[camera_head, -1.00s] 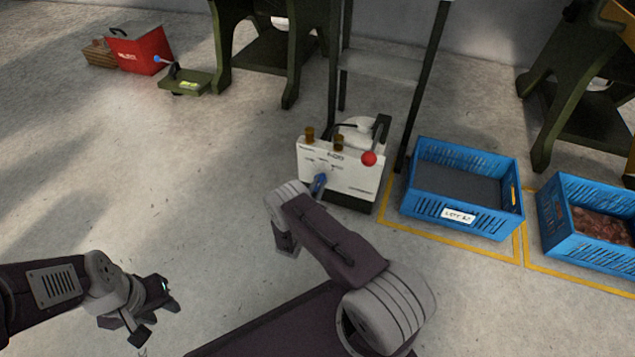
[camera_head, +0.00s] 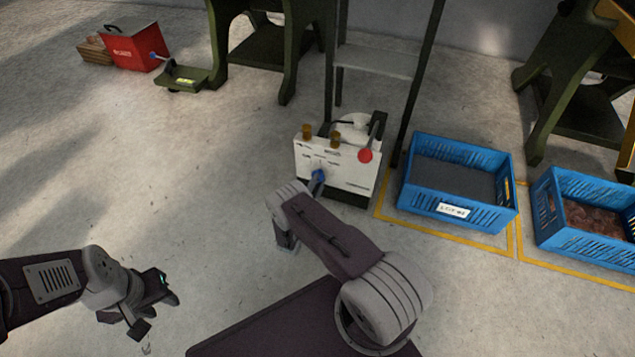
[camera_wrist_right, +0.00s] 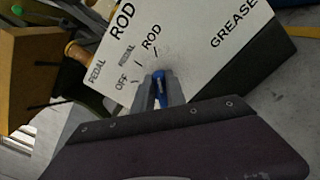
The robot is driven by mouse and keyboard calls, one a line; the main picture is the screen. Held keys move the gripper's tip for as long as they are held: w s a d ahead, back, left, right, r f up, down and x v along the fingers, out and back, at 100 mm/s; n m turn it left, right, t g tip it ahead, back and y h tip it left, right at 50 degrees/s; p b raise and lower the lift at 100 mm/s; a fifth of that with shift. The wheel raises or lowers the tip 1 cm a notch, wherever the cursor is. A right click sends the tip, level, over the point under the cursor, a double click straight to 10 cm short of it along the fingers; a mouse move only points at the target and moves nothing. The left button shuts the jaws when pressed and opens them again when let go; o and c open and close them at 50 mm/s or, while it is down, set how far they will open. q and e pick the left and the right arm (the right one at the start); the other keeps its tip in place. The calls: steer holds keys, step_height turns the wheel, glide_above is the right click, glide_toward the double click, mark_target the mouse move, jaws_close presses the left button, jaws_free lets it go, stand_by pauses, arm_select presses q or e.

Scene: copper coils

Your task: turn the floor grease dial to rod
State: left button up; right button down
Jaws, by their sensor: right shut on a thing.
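The white grease box (camera_head: 345,168) stands on the floor, with OFF, PEDAL and ROD labels on its panel, which also shows in the right wrist view (camera_wrist_right: 190,60). Its blue dial (camera_head: 318,177) is between the fingers of my right gripper (camera_wrist_right: 160,92), which is shut on it. In the right wrist view the dial (camera_wrist_right: 158,86) sits below the ROD mark, partly hidden by the fingers; its exact setting is hard to tell. In the head view my right wrist hides most of this gripper. My left gripper (camera_head: 158,310) is open and empty above bare floor, away from the box.
A blue crate (camera_head: 430,203) stands right of the box, and another blue crate with copper-coloured contents (camera_head: 570,238) is further right. A red box (camera_head: 133,50) and a green pedal (camera_head: 182,78) are at the back left. The floor on the left is clear.

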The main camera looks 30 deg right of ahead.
steer(key=c, duration=1.4)
jaws_free()
steer(key=shift+o, duration=0.2)
steer(key=p+v, duration=0.5)
steer(key=v, duration=0.4)
steer(key=shift+a, duration=0.1)
